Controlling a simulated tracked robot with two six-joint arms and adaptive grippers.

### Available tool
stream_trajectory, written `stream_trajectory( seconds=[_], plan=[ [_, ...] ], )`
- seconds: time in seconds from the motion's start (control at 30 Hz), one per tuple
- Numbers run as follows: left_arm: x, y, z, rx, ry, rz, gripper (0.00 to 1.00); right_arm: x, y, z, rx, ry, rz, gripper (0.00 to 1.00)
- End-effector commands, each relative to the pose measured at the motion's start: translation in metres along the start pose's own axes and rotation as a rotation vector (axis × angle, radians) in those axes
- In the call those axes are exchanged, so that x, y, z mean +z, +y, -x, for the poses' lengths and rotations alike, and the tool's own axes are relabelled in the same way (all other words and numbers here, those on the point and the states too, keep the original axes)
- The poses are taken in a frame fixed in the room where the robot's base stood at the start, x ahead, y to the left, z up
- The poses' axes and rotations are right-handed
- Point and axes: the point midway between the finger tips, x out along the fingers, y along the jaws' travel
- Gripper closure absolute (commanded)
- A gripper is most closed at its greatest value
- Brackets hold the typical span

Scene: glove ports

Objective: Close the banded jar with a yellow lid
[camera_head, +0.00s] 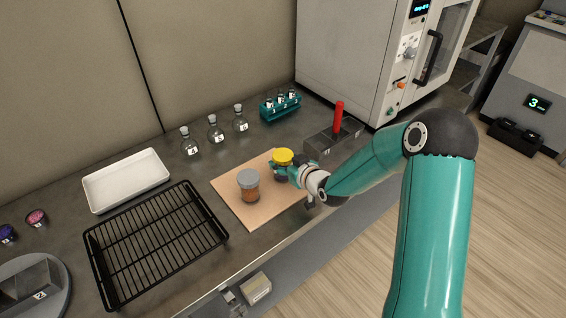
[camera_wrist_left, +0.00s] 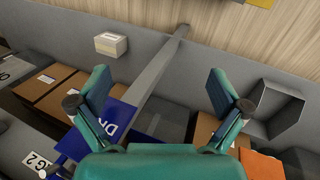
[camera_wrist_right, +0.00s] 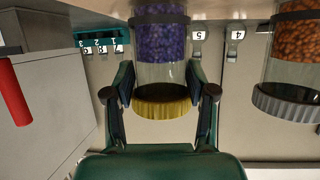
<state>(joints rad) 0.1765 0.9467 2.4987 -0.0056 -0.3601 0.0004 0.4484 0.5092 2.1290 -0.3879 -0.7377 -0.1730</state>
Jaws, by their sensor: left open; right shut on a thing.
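A glass jar (camera_wrist_right: 160,42) with purple contents and a dark band stands on the tan board, with a yellow lid (camera_head: 283,155) sitting on its top. The lid also shows in the right wrist view (camera_wrist_right: 162,101). My right gripper (camera_head: 282,170) comes from the right and is shut on this jar, its fingers on both sides just below the lid. Whether the lid is fully tight cannot be told. My left gripper (camera_wrist_left: 155,92) is open and empty, above the boxes below the counter.
An orange-filled jar with a grey lid (camera_head: 248,182) stands close left on the board (camera_head: 258,216). A black wire rack (camera_head: 155,240), white tray (camera_head: 125,180), several flasks (camera_head: 215,131), a teal vial rack (camera_head: 280,105) and a grey block with red handle (camera_head: 338,118) surround it.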

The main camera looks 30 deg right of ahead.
Motion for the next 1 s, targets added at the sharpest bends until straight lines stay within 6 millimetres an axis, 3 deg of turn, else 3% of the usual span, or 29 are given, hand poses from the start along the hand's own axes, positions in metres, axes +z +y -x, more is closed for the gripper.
stream_trajectory(
  seconds=[0.2, 0.23, 0.37, 0.77, 1.0],
  plan=[
    [0.0, -0.001, -0.003, 0.0, 0.0, 0.0, 0.0, 0.001, 0.0, -0.001, 0.0, 0.002, 0.0, 1.0],
    [0.0, -0.001, -0.002, 0.0, 0.0, 0.0, 0.0, 0.001, 0.0, -0.001, 0.0, 0.0, 0.0, 0.41],
    [0.0, -0.001, -0.002, 0.0, 0.0, 0.0, 0.0, 0.001, 0.0, -0.001, -0.001, 0.0, 0.0, 0.19],
    [0.0, 0.0, 0.001, 0.0, 0.0, 0.0, 0.0, -0.002, -0.001, 0.0, -0.001, 0.0, 0.0, 0.17],
    [0.0, -0.002, -0.006, 0.0, 0.0, 0.0, 0.0, 0.0, -0.001, 0.029, 0.0, 0.002, 0.002, 0.17]
  ],
)
